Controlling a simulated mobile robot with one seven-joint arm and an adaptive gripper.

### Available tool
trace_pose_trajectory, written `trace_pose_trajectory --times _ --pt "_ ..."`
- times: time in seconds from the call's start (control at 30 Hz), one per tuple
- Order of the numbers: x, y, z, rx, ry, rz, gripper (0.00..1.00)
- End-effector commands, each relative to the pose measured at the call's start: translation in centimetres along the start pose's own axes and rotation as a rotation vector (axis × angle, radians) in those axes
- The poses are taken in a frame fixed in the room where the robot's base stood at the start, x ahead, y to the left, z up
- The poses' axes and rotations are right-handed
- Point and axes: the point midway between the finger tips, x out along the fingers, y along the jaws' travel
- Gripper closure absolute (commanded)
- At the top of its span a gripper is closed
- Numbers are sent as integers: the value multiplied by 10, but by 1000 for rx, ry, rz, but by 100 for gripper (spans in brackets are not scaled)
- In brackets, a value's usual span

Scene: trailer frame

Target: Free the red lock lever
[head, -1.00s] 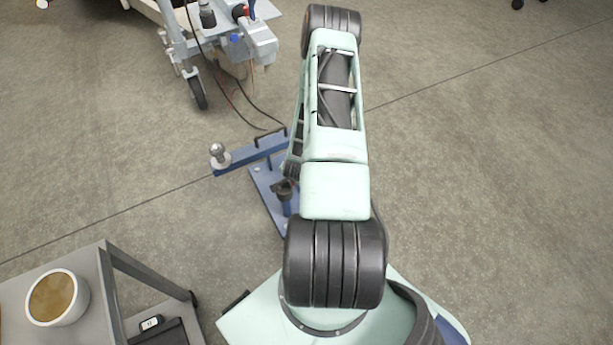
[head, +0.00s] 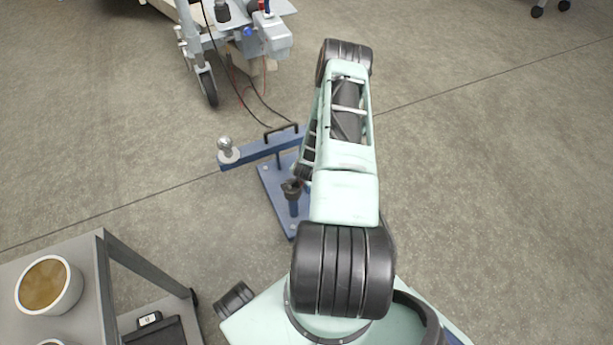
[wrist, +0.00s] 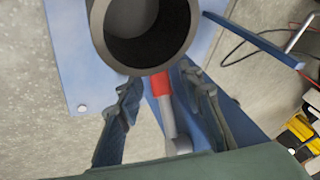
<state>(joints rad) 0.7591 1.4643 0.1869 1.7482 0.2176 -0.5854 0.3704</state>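The red lever (wrist: 160,83) shows in the wrist view as a short red sleeve on a grey rod, just below a wide dark pipe mouth (wrist: 143,62). My gripper (wrist: 165,92) is open, with one finger on each side of the lever and visible gaps between. I cannot tell how far the lever lies beyond the fingertips. In the head view my arm hides the gripper and most of the lever. The blue stand (head: 272,188) there carries a dark cup-like head (head: 291,187) on a post, beside my arm.
A blue bar with a silver tow ball (head: 227,149) reaches left from the stand. A wheeled trailer frame (head: 255,35) with cables stands at the upper left. Floor on the right is clear.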

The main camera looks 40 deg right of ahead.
Motion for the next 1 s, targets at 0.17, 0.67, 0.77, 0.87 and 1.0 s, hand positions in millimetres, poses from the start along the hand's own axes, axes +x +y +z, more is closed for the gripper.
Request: trace_pose_trajectory --times 0.17,0.67,0.77,0.87,1.0 --pt "0 0 0 0 0 0 74" --pt "0 0 0 0 1 0 100" --pt "-1 0 0 1 0 0 100" --pt "-2 -1 2 3 -3 -2 100" --pt "-4 -2 7 10 -14 -6 100"
